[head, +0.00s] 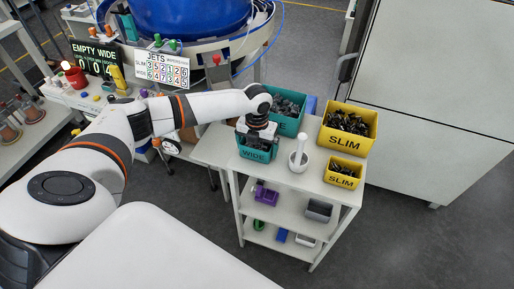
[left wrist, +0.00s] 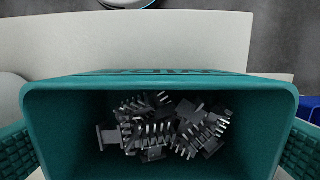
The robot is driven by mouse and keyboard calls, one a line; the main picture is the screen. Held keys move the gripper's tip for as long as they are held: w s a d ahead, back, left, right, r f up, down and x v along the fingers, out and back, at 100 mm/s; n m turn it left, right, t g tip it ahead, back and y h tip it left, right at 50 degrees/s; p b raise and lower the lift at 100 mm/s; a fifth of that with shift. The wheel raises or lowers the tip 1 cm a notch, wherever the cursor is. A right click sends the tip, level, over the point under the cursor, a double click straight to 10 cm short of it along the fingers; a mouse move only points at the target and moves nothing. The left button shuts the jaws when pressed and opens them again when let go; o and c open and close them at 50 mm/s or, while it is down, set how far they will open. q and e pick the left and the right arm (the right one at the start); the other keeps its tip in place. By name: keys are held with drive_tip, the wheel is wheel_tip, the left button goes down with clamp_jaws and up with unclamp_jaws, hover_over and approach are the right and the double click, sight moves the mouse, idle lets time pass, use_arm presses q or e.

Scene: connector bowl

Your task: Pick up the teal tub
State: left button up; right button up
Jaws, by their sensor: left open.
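A small teal tub (head: 254,154) labelled WIDE stands on the white shelf unit's top. It holds dark pieces with metal pins. In the left wrist view the tub (left wrist: 160,84) fills the lower middle, and its dark inside shows several connectors (left wrist: 165,128). My left gripper (head: 258,138) is over this tub, pointing down. It is open. In the left wrist view its ridged teal fingers show at the left and right edges, beside the tub's side walls. Whether they touch the walls I cannot tell. A larger teal tub (head: 300,118) with dark pieces stands behind it. My right gripper is not in view.
A white mortar with pestle (head: 299,160) stands close to the tub's right. A large yellow SLIM bin (head: 350,141) and a small yellow SLIM bin (head: 342,181) stand farther right. Lower shelves hold a purple bin (head: 266,197) and a grey bin (head: 319,211). A blue drum stands behind.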

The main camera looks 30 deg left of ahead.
use_arm(q)
drive_tip(key=shift+c, duration=0.2)
drive_tip(key=c, duration=0.7)
